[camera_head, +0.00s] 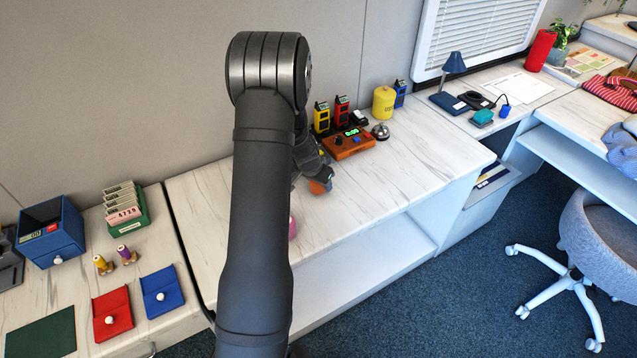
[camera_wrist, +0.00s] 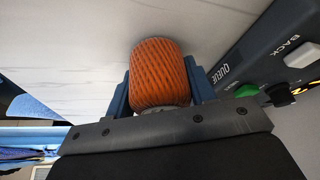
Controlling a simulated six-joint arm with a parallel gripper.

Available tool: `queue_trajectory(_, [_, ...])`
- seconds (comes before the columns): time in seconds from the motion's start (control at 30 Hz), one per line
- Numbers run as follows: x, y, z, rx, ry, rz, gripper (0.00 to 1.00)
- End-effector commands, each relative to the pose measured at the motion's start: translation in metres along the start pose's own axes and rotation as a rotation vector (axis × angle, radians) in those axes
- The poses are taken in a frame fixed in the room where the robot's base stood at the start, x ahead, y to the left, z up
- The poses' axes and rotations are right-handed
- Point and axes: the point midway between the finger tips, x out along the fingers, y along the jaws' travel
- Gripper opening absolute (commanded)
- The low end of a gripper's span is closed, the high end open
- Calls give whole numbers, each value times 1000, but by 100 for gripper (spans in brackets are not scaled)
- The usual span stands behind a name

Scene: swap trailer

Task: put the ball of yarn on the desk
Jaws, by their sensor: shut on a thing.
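The orange ball of yarn (camera_wrist: 160,78) sits between the blue fingers of my gripper (camera_wrist: 163,88), which is shut on it. In the head view the yarn (camera_head: 317,187) shows small and orange at the end of my gripper (camera_head: 321,178), close over the white marbled top of the middle desk (camera_head: 390,188). I cannot tell whether the yarn touches the top. My arm hides part of this desk.
Behind the gripper stand an orange device with a green display (camera_head: 348,144), a silver bell (camera_head: 380,131) and a yellow canister (camera_head: 383,102). A dark panel with buttons (camera_wrist: 262,75) is close on the right in the wrist view. The desk's right part is clear.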

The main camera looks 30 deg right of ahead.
Motion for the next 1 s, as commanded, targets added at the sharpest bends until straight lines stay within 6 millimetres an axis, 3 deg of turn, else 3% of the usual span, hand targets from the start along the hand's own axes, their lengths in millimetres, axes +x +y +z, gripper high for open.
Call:
queue_trajectory(0.27, [-12,0,-6,0,3,-1,24])
queue_trajectory(0.47, [-42,2,-18,2,4,-1,24])
queue_trajectory(0.8, [-85,81,-27,6,2,1,24])
queue_trajectory(1.0, [-101,107,-30,2,2,1,24])
